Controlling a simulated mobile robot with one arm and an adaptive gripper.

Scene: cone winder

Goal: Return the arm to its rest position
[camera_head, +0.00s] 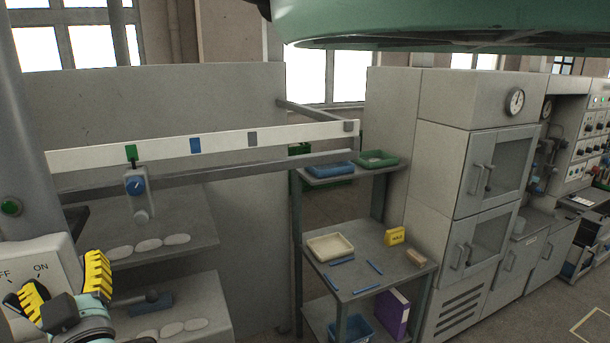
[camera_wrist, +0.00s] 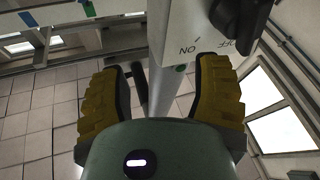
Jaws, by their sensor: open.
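My gripper (camera_head: 66,283) shows at the lower left of the head view, with two yellow ribbed fingers spread apart and nothing between them. In the wrist view, my gripper (camera_wrist: 162,95) also shows its two yellow fingers wide open and empty. A grey switch box (camera_head: 52,257) marked OFF and ON, with a black knob, is right behind the fingers. The same box (camera_wrist: 190,32) shows at the top of the wrist view, close beyond the fingertips. I cannot tell whether a finger touches it.
A white rail (camera_head: 222,144) with coloured tabs crosses the left, with a blue-dialled device (camera_head: 137,187) below it. Shelves (camera_head: 165,255) with pale oval pieces stand beneath. A shelf cart (camera_head: 395,268) holds trays and a yellow block (camera_head: 395,236). Grey cabinets (camera_head: 485,185) stand at right.

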